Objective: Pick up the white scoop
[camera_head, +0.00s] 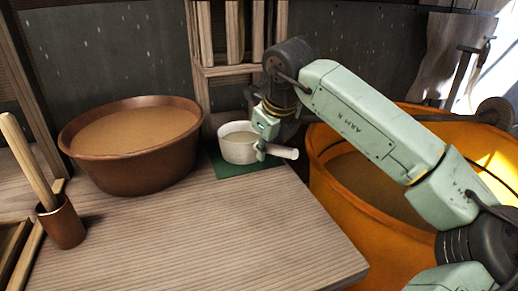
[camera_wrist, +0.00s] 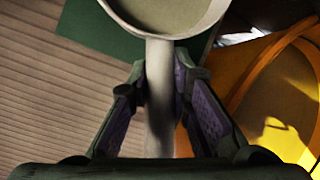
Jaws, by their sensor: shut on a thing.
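The white scoop (camera_head: 237,151) is a round cup with a straight handle, over the green mat (camera_head: 232,172) at the back edge of the wooden table. I cannot tell whether its base touches the mat. My gripper (camera_head: 262,143) is shut on the scoop's handle, whose end sticks out to the right. In the wrist view the handle of the scoop (camera_wrist: 160,72) runs between the two fingers of my gripper (camera_wrist: 160,88), with the cup's rim at the top. The green mat (camera_wrist: 98,35) shows below the cup.
A brown bowl (camera_head: 130,180) of brownish contents stands left of the scoop. A large orange tub (camera_head: 335,190) is to the right, under my arm. A brown cup (camera_head: 62,224) with wooden tools stands at the left. The table's front (camera_head: 220,240) is clear.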

